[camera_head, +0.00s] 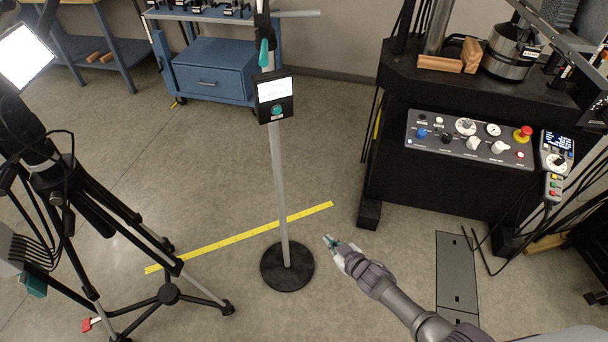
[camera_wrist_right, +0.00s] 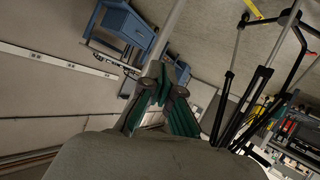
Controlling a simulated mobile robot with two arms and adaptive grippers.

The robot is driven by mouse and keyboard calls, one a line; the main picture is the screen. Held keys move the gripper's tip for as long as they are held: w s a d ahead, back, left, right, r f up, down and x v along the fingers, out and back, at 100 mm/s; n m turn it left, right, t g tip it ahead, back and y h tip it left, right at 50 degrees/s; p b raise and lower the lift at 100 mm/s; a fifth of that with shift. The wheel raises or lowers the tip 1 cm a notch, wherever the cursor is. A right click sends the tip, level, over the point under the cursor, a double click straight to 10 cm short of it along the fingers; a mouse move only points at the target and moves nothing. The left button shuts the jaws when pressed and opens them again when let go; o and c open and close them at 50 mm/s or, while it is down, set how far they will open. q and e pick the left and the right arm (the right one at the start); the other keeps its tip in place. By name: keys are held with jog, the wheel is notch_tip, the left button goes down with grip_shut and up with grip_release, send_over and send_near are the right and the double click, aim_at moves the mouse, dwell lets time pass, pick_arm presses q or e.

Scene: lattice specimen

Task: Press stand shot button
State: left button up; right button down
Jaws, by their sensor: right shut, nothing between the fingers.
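The stand is a grey pole (camera_head: 279,190) on a round black base (camera_head: 287,267), upright on the floor. A black box (camera_head: 274,97) with a lit white screen is fixed high on the pole. A round teal button (camera_head: 277,110) sits below the screen. My right gripper (camera_head: 329,240) is shut and empty, low and to the right of the pole, apart from it in the picture. In the right wrist view its teal fingers (camera_wrist_right: 162,92) show with the pole (camera_wrist_right: 172,35) beyond them. The button cannot be made out there. My left gripper is not in view.
A black tripod (camera_head: 120,225) with cables stands at the left. A black machine with a control panel (camera_head: 470,138) and a red knob (camera_head: 522,134) stands at the right. A blue cabinet (camera_head: 212,80) is behind. A yellow strip (camera_head: 235,239) lies on the floor near the base.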

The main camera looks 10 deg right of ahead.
jog(key=s+d+f+m+g+h, duration=0.1)
jog(key=s+d+f+g, duration=0.1)
jog(key=s+f, duration=0.45)
jog(key=s+d+f+m+g+h, duration=0.1)
jog(key=s+d+f+h, duration=0.15)
jog(key=s+f, duration=0.45)
jog(key=s+d+f+m+g, duration=0.1)
jog(key=s+f+g, duration=0.1)
jog(key=s, duration=0.9)
jog(key=s+d+f+m+g+h+b, duration=0.1)
jog(key=s+f, duration=0.4)
jog(key=s, duration=0.6)
jog(key=s+d+f+m+g, duration=0.1)
jog(key=s+d+f+g, duration=0.2)
jog(key=s, duration=0.8)
jog(key=shift+s+f+g+h+b, duration=0.2)
jog(key=shift+s+g+h+b, duration=0.15)
jog(key=shift+g, duration=0.55)
